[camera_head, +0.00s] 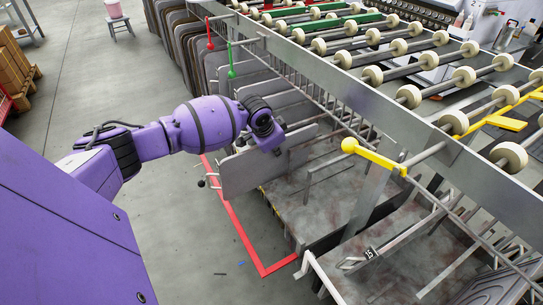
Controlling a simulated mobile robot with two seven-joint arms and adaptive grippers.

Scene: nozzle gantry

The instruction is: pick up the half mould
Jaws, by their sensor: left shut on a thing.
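The half mould (248,175) is a grey flat plate with rounded corners, standing on edge beside the gantry. My left gripper (274,143) is at its upper edge and is shut on it. The fingers and wrist hide part of that edge. The purple left arm reaches in from the left. My right gripper is not in view.
Similar grey plates (185,45) hang in a row under the gantry rail (330,85) behind. Rollers (408,96) and a yellow lever (370,154) are to the right. A stained platform (310,215) lies below. The floor at left (75,75) is open.

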